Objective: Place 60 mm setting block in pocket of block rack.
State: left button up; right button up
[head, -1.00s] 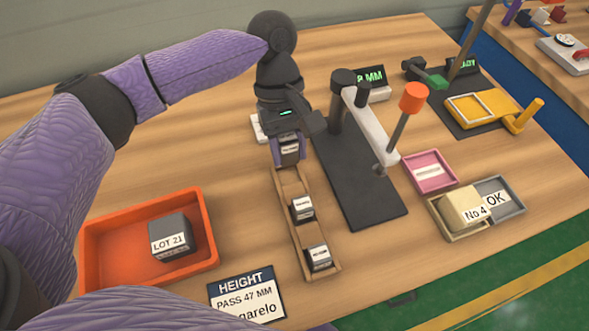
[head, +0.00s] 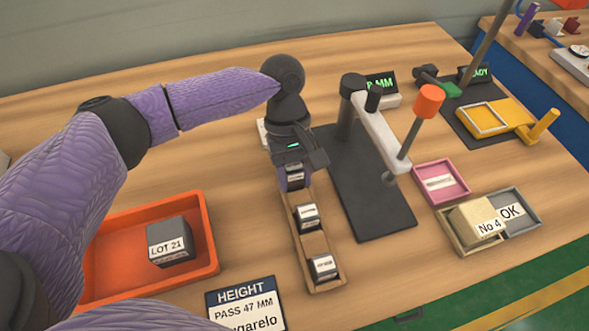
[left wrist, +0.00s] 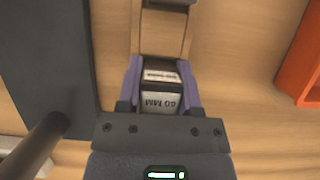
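The 60 mm setting block (left wrist: 160,101), dark with a white "60 MM" label, is between the purple fingers of my left gripper (left wrist: 161,88), which looks shut on it. In the head view, my left gripper (head: 293,178) holds the block at the far end of the wooden block rack (head: 315,245). The block is at the far pocket; I cannot tell whether it rests on the pocket floor. Two other labelled blocks sit in the rack, one in the middle (head: 307,216) and one at the near end (head: 322,268). My right gripper is not in view.
A dark gauge stand (head: 375,205) with an orange knob stands close right of the rack. An orange tray (head: 212,240) with a LOT 21 block (head: 169,241) is at left. A height card (head: 245,305) lies in front. A pink tray (head: 441,183) and OK tray (head: 525,222) are at right.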

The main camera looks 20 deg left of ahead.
pick_arm(q)
jog(key=o, duration=0.4)
jog(key=shift+r, duration=0.15)
jog(key=p+v, duration=0.4)
jog(key=v, duration=0.9)
jog(key=shift+s, duration=0.2)
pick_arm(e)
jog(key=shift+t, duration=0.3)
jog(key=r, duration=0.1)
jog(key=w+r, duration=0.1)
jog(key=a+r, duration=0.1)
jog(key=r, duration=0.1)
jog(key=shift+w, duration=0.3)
pick_arm(q)
jog(key=shift+d, duration=0.2)
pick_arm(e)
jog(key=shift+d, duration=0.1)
